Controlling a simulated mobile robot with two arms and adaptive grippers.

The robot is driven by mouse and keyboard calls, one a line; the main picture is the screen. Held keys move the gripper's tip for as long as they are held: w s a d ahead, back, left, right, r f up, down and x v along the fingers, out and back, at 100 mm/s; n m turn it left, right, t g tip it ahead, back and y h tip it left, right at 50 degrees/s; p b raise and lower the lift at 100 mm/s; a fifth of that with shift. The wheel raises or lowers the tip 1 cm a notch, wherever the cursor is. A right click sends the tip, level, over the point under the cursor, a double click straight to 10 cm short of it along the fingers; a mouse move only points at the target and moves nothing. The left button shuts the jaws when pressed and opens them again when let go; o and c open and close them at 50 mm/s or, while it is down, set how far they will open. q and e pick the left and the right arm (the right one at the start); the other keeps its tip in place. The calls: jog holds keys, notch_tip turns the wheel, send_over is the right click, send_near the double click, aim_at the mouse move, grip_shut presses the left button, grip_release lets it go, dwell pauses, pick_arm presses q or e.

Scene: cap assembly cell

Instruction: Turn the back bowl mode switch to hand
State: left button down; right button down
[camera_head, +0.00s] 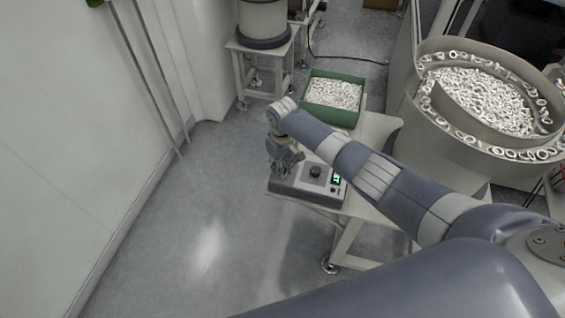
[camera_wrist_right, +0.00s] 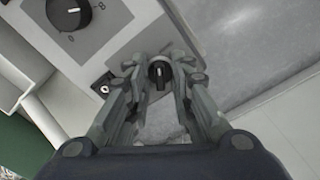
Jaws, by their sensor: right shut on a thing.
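The control box (camera_head: 300,187) is a grey and white unit on a small stand, and its pale top face (camera_wrist_right: 115,45) shows in the wrist view. My right gripper (camera_head: 284,166) is at the box's left end. In the wrist view its fingertips (camera_wrist_right: 160,66) are shut on a small black switch knob (camera_wrist_right: 159,73) with a pale pointer line, taken as the bowl mode switch. The pointer runs roughly up and down in that picture. The switch's labels cannot be read. My left gripper is out of view.
A large black dial (camera_head: 316,171) and a green display (camera_head: 337,179) sit on the box near the gripper. A green bin (camera_head: 334,112) of white parts stands behind. A bowl feeder (camera_head: 433,118) is at the right. Open floor (camera_head: 215,215) lies to the left.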

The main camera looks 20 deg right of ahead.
jog(key=shift+r+m+p, duration=0.1)
jog(key=shift+m+p, duration=0.35)
jog(key=shift+m, duration=0.65)
jog(key=c, duration=1.4)
grip_release()
jog(key=shift+o, duration=0.2)
notch_tip(320, 180, up, 12)
